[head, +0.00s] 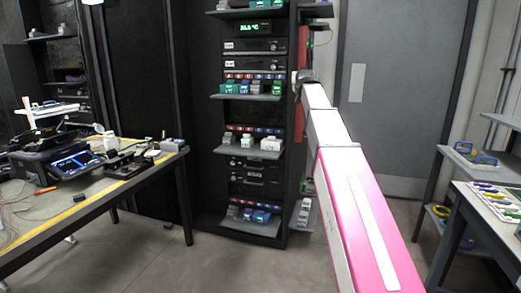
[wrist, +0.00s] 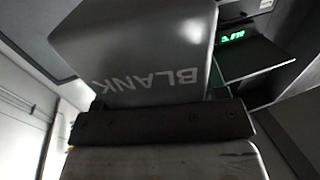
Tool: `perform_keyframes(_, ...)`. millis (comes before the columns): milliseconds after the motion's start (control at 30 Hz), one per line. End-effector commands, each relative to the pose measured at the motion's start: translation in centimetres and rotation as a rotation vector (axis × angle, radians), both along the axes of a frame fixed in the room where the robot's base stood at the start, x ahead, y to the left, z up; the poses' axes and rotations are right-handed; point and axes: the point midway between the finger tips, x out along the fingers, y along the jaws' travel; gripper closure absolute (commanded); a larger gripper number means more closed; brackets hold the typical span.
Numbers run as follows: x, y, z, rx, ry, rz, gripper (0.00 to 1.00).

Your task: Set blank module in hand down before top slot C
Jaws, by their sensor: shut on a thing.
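The blank module (wrist: 140,50) is a smooth grey block, filling the upper middle of the wrist view, with "BLANK" upside down on its face. My gripper (wrist: 160,123) is shut on it; a dark finger bar crosses just below the lettering. In the head view my gripper (head: 303,76) is small and partly hidden by my arm, at the right side of the black rack. The upper label strip (head: 255,76) on the rack has red and blue lettered tags; slot C cannot be picked out surely. The module is not clear in the head view.
Several small modules (head: 243,88) stand on the upper rack shelf (head: 250,97). A lower shelf (head: 250,152) holds white and grey blocks. In the wrist view a green display (wrist: 232,37) and a dark shelf (wrist: 250,62) lie right of the module. A cluttered workbench (head: 95,195) stands left.

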Motion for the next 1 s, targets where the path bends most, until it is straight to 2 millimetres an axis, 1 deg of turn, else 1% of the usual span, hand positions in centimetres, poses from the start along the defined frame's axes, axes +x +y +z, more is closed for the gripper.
perform_keyframes(33,-1.4,0.0,-2.5,0.000,0.003,0.006,0.60)
perform_keyframes(200,-4.2,0.0,-8.8,-0.001,0.002,0.025,0.60)
perform_keyframes(267,-5.3,-0.1,-10.9,0.001,0.003,0.031,0.60)
perform_keyframes(300,-6.0,-0.1,-12.3,0.000,0.003,0.034,0.60)
perform_keyframes(400,-7.8,-0.1,-15.4,0.000,0.003,0.040,0.60)
perform_keyframes(500,-9.4,-0.2,-17.8,0.000,0.002,0.045,0.60)
perform_keyframes(600,-10.6,-0.3,-19.6,-0.001,0.000,0.047,0.60)
perform_keyframes(700,-11.3,-0.3,-20.6,0.000,0.000,0.048,0.60)
perform_keyframes(833,-11.7,-0.3,-21.2,-0.001,-0.002,0.050,0.60)
perform_keyframes(1000,-11.6,-0.3,-21.2,-0.001,-0.002,0.050,0.60)
